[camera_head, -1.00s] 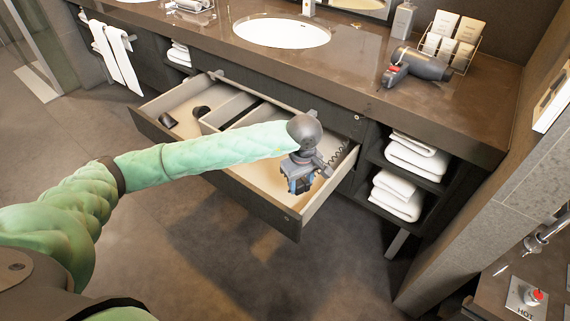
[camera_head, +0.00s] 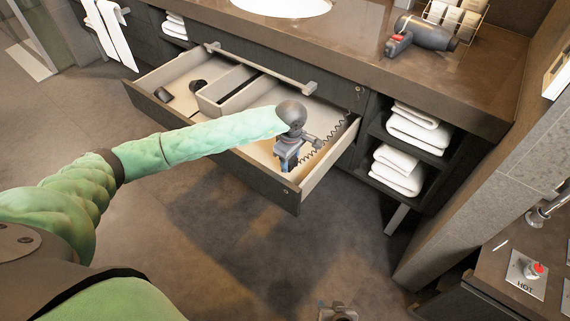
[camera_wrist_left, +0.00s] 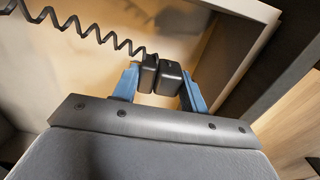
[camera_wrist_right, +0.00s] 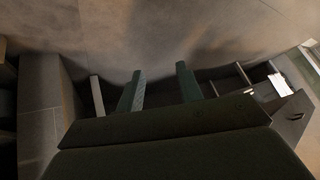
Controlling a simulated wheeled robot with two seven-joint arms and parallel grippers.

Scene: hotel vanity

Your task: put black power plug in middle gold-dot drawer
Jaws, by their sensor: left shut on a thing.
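The black power plug (camera_wrist_left: 168,76) shows in the left wrist view between the blue fingertips of my left gripper (camera_wrist_left: 160,85), which is shut on it. A black coiled cord (camera_wrist_left: 90,30) runs from the plug to the upper left. In the head view my left gripper (camera_head: 288,160) is over the right part of the open drawer (camera_head: 240,172), and it hides the plug. I cannot tell whether the plug touches the drawer floor. The drawer's gold dot is too small to make out. My right gripper (camera_wrist_right: 160,88) is open and empty in the right wrist view, away from the drawer.
Dividers (camera_head: 225,92) split the drawer, with small dark items (camera_head: 162,95) in its left part. A hair dryer (camera_head: 422,35) lies on the brown counter (camera_head: 340,55). Folded towels (camera_head: 400,165) sit on shelves to the right. Open floor lies in front.

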